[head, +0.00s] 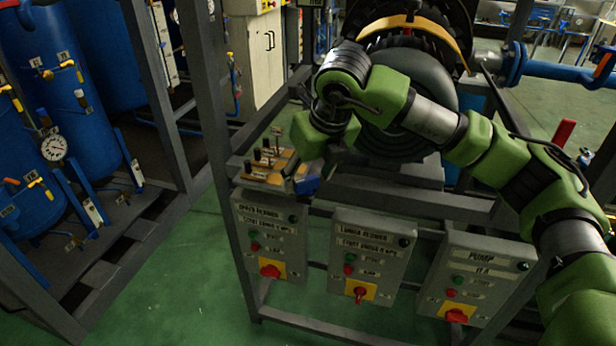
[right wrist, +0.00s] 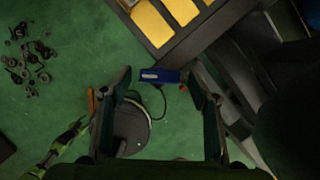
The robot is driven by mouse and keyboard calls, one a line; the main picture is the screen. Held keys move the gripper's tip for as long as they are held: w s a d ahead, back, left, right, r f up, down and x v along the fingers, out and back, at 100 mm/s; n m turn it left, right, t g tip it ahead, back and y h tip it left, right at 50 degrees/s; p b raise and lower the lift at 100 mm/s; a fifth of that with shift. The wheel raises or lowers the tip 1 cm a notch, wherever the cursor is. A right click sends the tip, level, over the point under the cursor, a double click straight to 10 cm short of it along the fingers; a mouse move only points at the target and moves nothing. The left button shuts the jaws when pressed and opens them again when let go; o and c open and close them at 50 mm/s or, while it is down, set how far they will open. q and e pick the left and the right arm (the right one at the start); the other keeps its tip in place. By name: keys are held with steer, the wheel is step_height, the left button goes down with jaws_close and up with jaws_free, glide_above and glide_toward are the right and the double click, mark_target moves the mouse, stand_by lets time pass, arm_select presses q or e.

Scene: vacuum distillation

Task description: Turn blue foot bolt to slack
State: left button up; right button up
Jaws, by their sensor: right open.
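My right gripper (right wrist: 160,72) is open in the right wrist view, with one finger on each side and nothing held. A small blue block with a pale label (right wrist: 160,75) shows between the fingertips; I cannot tell its depth or whether a finger touches it. A blue piece (head: 307,182) also shows in the head view, under my right wrist beside the tan plates. I cannot tell for sure whether this is the blue foot bolt; no bolt head or thread is clear. In the head view my right arm hides most of the gripper. My left gripper is not in view.
Tan plates with black knobs (head: 266,167) lie on the frame's corner. Control boxes with red switches (head: 270,240) hang along the front rail. A large dark round machine (head: 410,110) stands behind my arm. Blue tanks (head: 45,110) stand at left.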

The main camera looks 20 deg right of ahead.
steer(key=v, duration=1.1)
steer(key=shift+d+r, duration=0.1)
